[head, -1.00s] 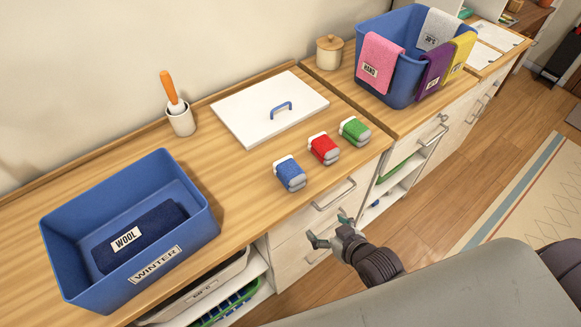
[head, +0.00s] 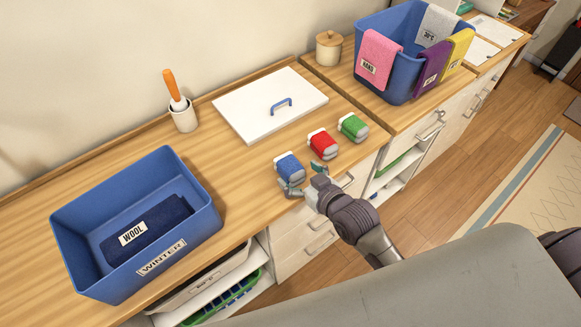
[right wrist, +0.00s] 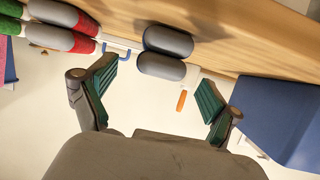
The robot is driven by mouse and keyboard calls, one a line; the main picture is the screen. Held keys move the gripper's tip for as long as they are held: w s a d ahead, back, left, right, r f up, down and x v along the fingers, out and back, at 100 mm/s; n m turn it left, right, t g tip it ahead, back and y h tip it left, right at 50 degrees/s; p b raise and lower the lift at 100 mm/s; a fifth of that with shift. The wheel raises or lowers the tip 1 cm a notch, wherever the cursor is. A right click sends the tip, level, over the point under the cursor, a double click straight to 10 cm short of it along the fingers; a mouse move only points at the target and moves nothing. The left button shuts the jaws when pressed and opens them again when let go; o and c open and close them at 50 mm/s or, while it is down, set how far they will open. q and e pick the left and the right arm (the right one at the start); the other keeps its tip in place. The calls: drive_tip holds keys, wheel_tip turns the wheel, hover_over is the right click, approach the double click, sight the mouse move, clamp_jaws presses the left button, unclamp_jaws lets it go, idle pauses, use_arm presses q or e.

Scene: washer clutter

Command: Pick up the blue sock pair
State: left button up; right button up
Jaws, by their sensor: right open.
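The blue sock pair (head: 288,167) lies on the wooden counter, leftmost of three rolled pairs. In the right wrist view its grey ends (right wrist: 163,54) show ahead, between the fingers and above their tips in the picture. My right gripper (head: 304,180) is open at the counter's front edge, close in front of the blue pair. Its two green-padded fingers (right wrist: 158,85) are spread with nothing between them. Whether a finger touches the socks, I cannot tell. My left gripper is not in view.
A red sock pair (head: 322,144) and a green one (head: 353,127) lie just to the right. A white lid (head: 245,105) with a blue handle lies behind. A blue "WINTER" bin (head: 205,221) stands left, another blue bin (head: 398,82) at the back right.

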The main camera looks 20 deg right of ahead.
sight(290, 167)
drive_tip(key=p+x, duration=0.1)
drive_tip(key=x, duration=0.2)
drive_tip(key=shift+w+f, duration=0.15)
drive_tip(key=shift+w, duration=0.2)
drive_tip(key=shift+w+a+f, duration=0.2)
drive_tip(key=shift+w+f, duration=0.1)
drive_tip(key=shift+w, duration=0.15)
drive_tip(key=shift+s, duration=0.1)
drive_tip(key=shift+c, duration=0.9)
drive_tip(key=c, duration=1.2)
drive_tip(key=shift+r, duration=0.15)
